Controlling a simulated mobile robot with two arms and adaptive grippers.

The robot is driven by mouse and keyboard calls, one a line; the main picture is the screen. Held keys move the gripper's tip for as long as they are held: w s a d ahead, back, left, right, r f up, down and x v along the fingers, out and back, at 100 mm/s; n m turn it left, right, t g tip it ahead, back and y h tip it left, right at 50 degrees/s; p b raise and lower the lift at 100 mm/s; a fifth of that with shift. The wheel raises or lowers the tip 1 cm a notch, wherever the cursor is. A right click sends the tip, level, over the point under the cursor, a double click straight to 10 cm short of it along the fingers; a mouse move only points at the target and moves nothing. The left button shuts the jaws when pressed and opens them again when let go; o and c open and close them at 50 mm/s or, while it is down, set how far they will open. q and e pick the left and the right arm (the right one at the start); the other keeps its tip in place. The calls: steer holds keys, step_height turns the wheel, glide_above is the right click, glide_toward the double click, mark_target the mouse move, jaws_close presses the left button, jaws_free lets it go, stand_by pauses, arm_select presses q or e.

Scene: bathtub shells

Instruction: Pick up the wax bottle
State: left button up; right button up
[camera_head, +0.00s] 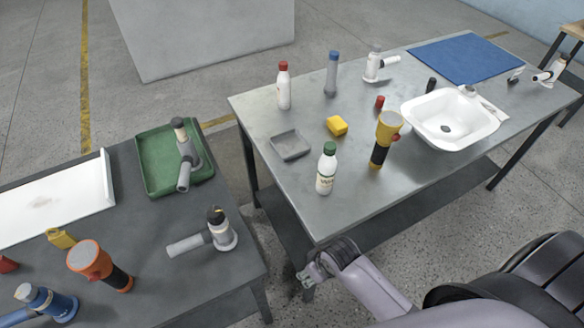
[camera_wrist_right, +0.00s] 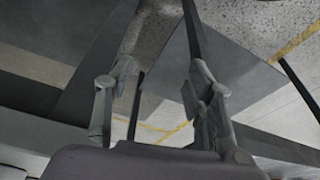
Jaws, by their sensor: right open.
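A white bottle with a green cap (camera_head: 326,170) stands upright near the front edge of the right-hand metal table. It has a printed label, too small to read surely, and looks like the wax bottle. A second white bottle with a red cap (camera_head: 284,88) stands further back on the same table. My right gripper (camera_head: 306,276) is in front of that table's front corner, below and apart from the green-capped bottle. In the right wrist view my right gripper (camera_wrist_right: 160,88) is open, with nothing between its fingers. My left gripper is not in view.
Near the bottle are a grey tray (camera_head: 290,145), a yellow block (camera_head: 337,126) and a yellow-black flashlight (camera_head: 384,140). A white basin (camera_head: 449,118) and blue mat (camera_head: 467,60) lie further right. A left table holds a green tray (camera_head: 149,182) and several tools.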

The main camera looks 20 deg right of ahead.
steer(key=w+a+r+n+y, duration=0.1)
steer(key=w+a+r, duration=0.1)
steer(key=r, duration=0.5)
steer(key=w+a+r+n, duration=0.2)
steer(key=r, duration=0.5)
step_height(320, 180, up, 28)
steer(key=n+g+h+p, duration=0.1)
steer(key=n+g+h, duration=0.15)
steer(key=n, duration=0.55)
glide_above(332, 145)
steer(key=s, duration=0.1)
steer(key=f, duration=0.4)
steer(key=f+p, duration=0.1)
steer(key=f, duration=0.3)
steer(key=f+p, duration=0.1)
steer(key=f, duration=0.2)
steer(key=shift+w+a+f, duration=0.15)
steer(key=shift+a+f, duration=0.1)
steer(key=shift+f, duration=0.15)
steer(key=f+p, duration=0.1)
steer(key=f, duration=0.2)
steer(key=f+p, duration=0.1)
steer(key=f, duration=0.1)
steer(key=shift+w+d+p, duration=0.2)
steer(key=shift+w+p, duration=0.1)
steer(key=shift+f, duration=0.15)
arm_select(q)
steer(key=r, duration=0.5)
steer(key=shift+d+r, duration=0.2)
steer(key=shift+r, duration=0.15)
